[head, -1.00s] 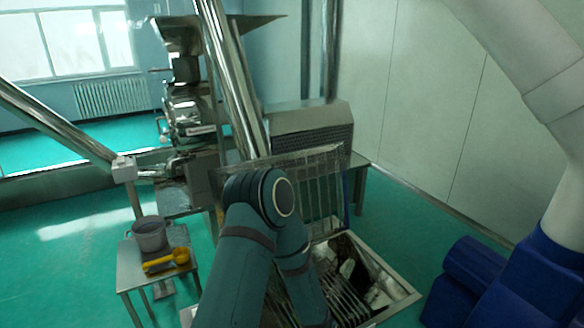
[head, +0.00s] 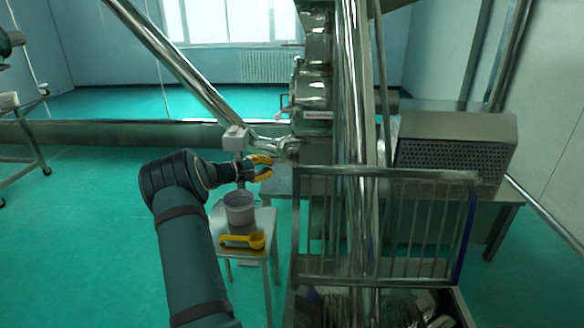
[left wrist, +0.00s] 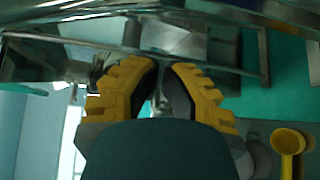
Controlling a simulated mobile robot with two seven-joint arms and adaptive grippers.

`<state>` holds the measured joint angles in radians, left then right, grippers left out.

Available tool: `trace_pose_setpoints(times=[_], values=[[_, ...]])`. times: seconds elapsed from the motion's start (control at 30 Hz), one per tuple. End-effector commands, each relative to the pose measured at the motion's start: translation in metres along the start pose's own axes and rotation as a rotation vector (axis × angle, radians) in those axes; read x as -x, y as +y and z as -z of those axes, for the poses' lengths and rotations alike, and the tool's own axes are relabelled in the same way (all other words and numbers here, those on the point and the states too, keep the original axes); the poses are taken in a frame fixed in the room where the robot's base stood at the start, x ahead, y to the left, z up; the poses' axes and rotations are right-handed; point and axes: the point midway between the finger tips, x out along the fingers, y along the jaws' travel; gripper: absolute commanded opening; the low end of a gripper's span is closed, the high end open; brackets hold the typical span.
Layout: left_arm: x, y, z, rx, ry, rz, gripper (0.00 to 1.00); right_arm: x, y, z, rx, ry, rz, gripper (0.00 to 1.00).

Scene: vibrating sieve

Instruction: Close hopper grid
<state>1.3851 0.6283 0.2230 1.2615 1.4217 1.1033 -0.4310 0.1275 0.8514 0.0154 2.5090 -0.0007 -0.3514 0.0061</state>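The hopper grid (head: 385,281), a metal frame of parallel bars, stands raised and roughly upright at the back of the hopper (head: 462,312), whose opening shows at the bottom of the head view. My right gripper is not in view.
A small table (head: 262,222) left of the hopper bears a grey pot (head: 240,211) and a yellow scoop (head: 243,241); the scoop also shows in the left wrist view (left wrist: 288,142). A perforated metal box (head: 455,155) stands behind the grid.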

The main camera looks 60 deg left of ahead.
Motion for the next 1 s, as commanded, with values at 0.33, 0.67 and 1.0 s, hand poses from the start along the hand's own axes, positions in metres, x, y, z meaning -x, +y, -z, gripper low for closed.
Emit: trace_pose_setpoints(times=[0.33,0.67,1.0], values=[[-0.053,-0.001,0.000,0.000,-0.002,-0.001,0.00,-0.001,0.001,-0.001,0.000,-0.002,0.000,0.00],[-0.099,-0.001,-0.001,0.001,0.000,0.000,0.00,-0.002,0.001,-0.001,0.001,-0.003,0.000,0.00],[-0.078,0.000,-0.022,0.002,0.001,0.002,0.00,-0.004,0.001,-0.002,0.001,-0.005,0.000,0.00]])
